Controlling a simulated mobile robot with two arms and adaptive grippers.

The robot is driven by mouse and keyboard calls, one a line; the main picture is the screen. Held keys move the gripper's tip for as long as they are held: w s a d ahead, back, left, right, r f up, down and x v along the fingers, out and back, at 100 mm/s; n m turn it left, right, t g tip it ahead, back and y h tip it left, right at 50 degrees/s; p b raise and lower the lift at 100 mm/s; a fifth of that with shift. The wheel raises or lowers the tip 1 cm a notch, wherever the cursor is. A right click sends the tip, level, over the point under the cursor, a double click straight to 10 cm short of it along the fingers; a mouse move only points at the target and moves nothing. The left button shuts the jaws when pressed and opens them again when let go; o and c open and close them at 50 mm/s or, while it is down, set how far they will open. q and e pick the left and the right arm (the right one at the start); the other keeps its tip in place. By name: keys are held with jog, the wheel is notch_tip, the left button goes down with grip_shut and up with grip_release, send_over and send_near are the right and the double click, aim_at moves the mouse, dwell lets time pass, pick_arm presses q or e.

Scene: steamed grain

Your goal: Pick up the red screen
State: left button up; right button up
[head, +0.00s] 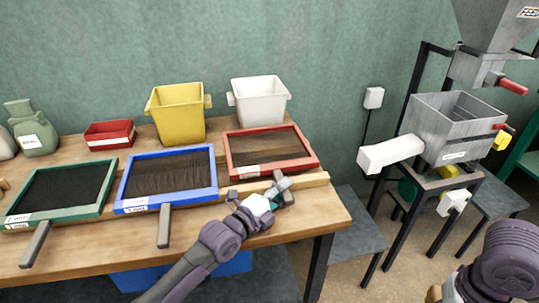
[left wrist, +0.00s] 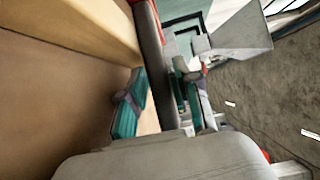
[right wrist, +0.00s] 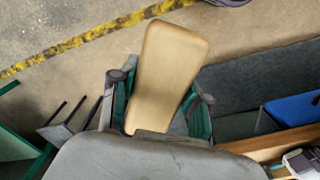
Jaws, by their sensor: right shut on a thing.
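The red screen (head: 295,161), a red-framed tray with a dark mesh, lies on the right end of the wooden bench. My left gripper (head: 268,196) is at its near side, by the grey handle (head: 279,178). In the left wrist view the handle (left wrist: 152,45) runs between the teal fingers of my left gripper (left wrist: 165,98). These fingers are open around it, with a gap showing on the left side. My right gripper (right wrist: 160,98) is shut on a tan, rounded block-like thing (right wrist: 168,65), away from the bench.
A blue screen (head: 168,207) and a green screen (head: 60,217) lie to the left. Behind stand a white bucket (head: 259,100), a yellow bucket (head: 176,112) and a red tray (head: 109,134). A wooden rail (head: 313,181) runs along the bench. A grey hopper machine (head: 450,125) stands right.

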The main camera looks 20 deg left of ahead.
pick_arm(q)
grip_shut()
jog(key=shift+r, duration=0.1)
